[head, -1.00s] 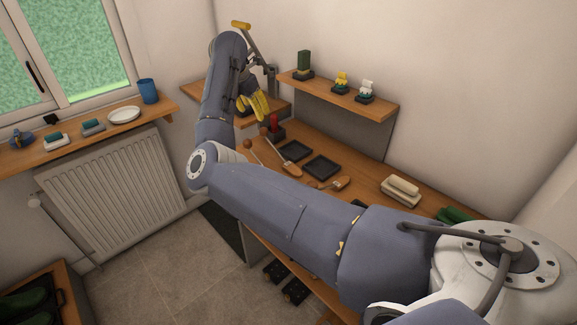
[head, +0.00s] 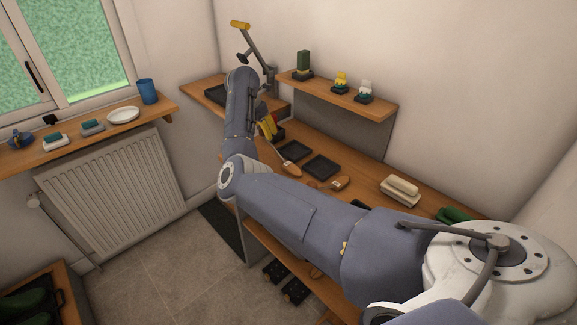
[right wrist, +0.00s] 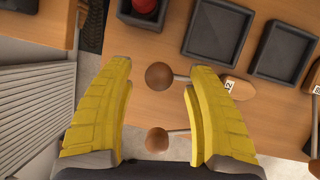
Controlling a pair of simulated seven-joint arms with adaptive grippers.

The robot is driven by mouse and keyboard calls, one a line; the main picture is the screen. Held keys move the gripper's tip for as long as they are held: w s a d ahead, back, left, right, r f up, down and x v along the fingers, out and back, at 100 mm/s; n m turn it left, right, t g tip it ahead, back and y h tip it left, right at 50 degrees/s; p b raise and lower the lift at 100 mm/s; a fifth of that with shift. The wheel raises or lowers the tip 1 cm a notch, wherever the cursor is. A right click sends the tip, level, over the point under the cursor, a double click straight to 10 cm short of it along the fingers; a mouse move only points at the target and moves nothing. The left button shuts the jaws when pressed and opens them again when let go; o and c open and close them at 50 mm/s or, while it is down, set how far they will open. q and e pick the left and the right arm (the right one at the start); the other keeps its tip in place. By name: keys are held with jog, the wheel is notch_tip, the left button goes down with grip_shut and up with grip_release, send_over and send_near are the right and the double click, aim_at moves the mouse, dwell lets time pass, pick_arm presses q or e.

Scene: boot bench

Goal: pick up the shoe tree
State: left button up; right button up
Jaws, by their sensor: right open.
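The second shoe tree's knob (right wrist: 157,140) shows nearer the palm. In the head view, the toe of one shoe tree (head: 291,169) and of the other (head: 340,183) show; my arm hides part of them. My right gripper (head: 267,127) is open and empty above the bench, its yellow fingers partly hidden. Contact with a knob cannot be told. My left gripper is out of view.
Two dark trays (head: 292,151) (head: 321,167) lie behind the shoe trees. A red item in a black holder (right wrist: 144,10) stands near the fingers. A shelf (head: 345,96) overhangs the bench back.

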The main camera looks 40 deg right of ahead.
jog(key=shift+x, duration=1)
grip_shut()
